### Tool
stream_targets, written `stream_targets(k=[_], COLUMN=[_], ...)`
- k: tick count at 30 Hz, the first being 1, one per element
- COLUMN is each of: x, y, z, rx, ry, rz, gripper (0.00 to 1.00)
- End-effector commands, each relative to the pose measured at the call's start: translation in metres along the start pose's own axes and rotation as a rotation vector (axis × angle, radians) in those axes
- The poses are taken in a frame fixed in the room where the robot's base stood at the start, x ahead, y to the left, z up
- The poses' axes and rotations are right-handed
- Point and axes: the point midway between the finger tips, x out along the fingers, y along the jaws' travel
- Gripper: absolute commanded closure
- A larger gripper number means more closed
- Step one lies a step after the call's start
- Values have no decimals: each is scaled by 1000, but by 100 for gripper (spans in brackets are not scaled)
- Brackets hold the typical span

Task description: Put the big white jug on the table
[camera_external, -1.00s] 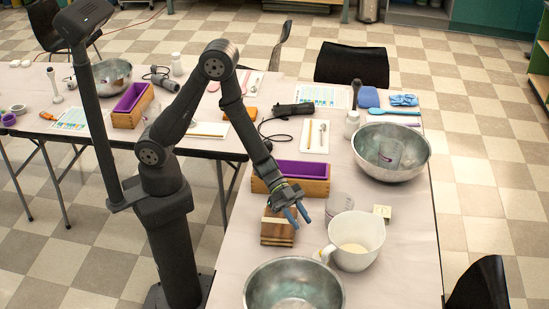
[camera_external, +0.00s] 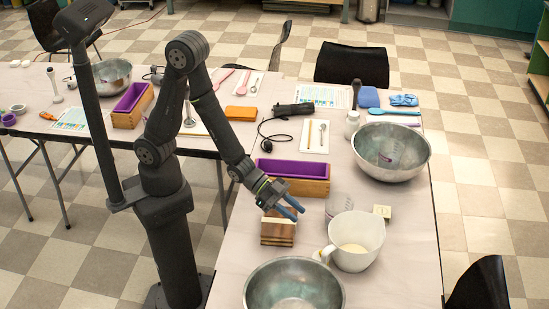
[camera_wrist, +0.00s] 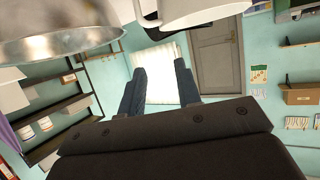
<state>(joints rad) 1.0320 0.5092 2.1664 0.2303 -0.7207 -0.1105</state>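The big white jug (camera_external: 368,254) stands upright on the table (camera_external: 400,285), near its front right. Its handle (camera_external: 327,253) points left, and some pale content shows inside. In the wrist view the jug (camera_wrist: 205,10) is cut off by the top edge. My gripper (camera_external: 297,209) is above the table, up and to the left of the jug and apart from it. In the wrist view my gripper's two fingers (camera_wrist: 158,88) are spread with nothing between them.
A metal bowl (camera_external: 262,290) stands in front of the jug, another (camera_external: 405,172) behind it. A wooden block holder (camera_external: 277,239) sits below my gripper. A wooden box with purple lining (camera_external: 310,188) is behind it. A clear beaker (camera_external: 338,207) stands close behind the jug.

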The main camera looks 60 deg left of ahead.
Motion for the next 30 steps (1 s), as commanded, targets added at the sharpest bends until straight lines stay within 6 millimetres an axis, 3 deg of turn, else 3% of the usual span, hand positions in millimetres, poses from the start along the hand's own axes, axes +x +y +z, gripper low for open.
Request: stream_targets(k=[18, 30], x=[102, 138], y=[0, -1], z=[1, 1], rx=[-1, -1], ry=[-1, -1], rz=[-1, -1], gripper=[69, 69])
